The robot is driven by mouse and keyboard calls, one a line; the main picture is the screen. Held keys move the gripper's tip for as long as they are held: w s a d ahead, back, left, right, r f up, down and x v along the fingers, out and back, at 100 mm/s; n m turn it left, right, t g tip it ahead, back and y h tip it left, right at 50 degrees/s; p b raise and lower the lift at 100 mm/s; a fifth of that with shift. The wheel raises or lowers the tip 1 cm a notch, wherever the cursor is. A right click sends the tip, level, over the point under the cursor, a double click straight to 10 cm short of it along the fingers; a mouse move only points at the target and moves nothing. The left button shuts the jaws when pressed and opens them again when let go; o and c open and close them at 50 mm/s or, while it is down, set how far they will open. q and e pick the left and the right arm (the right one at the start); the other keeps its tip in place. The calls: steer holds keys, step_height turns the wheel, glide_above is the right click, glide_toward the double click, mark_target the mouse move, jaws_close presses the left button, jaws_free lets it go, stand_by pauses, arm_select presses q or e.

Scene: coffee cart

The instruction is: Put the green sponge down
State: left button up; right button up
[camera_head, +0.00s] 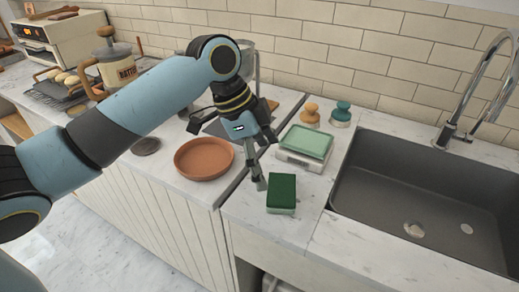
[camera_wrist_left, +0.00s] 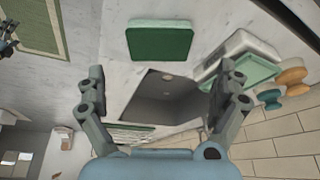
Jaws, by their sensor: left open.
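The green sponge (camera_head: 281,190), dark green on top with a paler lower layer, lies flat on the light counter strip left of the sink. In the left wrist view it (camera_wrist_left: 160,41) shows ahead of the spread fingers, outside the space between them. My left gripper (camera_head: 262,165) is open and empty, just left of the sponge in the head view. A fingertip is close to the sponge's left side; I cannot tell if it touches. My right gripper is not clearly in view.
A green-topped white dish (camera_head: 304,145) stands behind the sponge, with an orange-knobbed brush (camera_head: 310,114) and a teal-knobbed one (camera_head: 342,113) farther back. The dark sink (camera_head: 420,200) is on the right. A terracotta plate (camera_head: 204,159) is left. The counter's front edge is near the sponge.

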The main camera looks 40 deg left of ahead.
arm_select(q)
steer(key=shift+v, duration=1.55)
steer(key=shift+d, duration=0.1)
